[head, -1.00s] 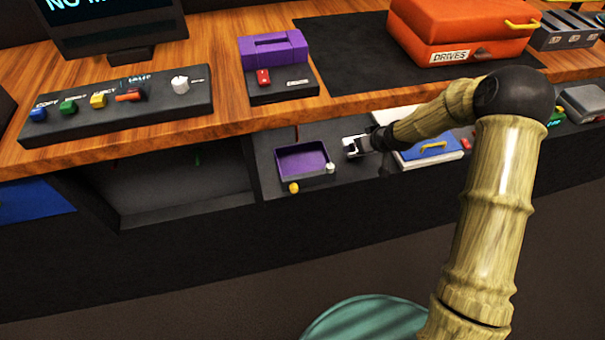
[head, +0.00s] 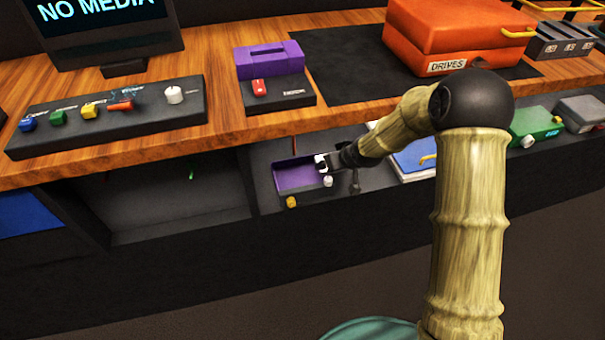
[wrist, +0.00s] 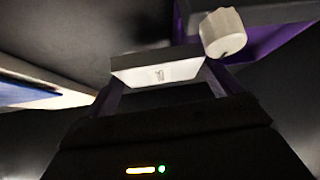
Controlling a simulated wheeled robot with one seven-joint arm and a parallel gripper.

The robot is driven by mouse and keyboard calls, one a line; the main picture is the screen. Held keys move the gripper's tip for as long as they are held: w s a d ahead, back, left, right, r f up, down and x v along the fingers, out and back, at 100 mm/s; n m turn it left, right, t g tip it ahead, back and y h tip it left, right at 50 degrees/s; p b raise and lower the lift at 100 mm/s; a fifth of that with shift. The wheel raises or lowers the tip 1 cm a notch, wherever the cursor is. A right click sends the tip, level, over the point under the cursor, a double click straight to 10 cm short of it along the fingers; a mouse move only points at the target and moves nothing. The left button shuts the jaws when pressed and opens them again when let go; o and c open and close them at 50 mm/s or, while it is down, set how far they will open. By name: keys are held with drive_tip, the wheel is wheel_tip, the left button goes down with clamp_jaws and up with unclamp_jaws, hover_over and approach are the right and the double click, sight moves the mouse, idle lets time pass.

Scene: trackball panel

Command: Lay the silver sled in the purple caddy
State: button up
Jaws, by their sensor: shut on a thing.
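The purple caddy (head: 295,178) is a shallow open tray on the lower shelf, with a yellow knob and a white knob at its front. My gripper (head: 322,163) is over the right end of the caddy. It is shut on the silver sled (wrist: 160,73), a small pale block held across the fingertips in the wrist view. The sled also shows as a small whitish piece in the head view (head: 321,160). The caddy's purple wall (wrist: 265,42) shows beyond the sled in the wrist view, beside the white knob (wrist: 223,33). I cannot tell whether the sled touches the caddy.
The wooden counter (head: 225,142) overhangs the shelf from behind. A blue case (head: 412,160) and a green device (head: 535,125) stand to the right on the shelf. An empty dark bay (head: 165,205) lies to the left. A button panel (head: 110,120) sits on the counter.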

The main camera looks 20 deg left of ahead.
drive_tip(key=b, duration=0.1)
hover_over(313, 179)
drive_tip(key=shift+s+a, duration=0.35)
drive_tip(key=shift+s, duration=0.05)
drive_tip(key=shift+s+a+b, duration=0.5)
drive_tip(key=shift+s+a, duration=0.2)
drive_tip(key=shift+a, duration=0.35)
drive_tip(key=shift+f+b, duration=0.3)
drive_tip(key=shift+f, duration=0.45)
drive_tip(key=shift+w+f, duration=0.15)
drive_tip(key=shift+f, duration=0.25)
drive_tip(key=shift+f+b, duration=0.2)
drive_tip(key=shift+b, duration=0.15)
drive_tip(key=o, duration=1)
drive_tip(key=shift+c, duration=0.2)
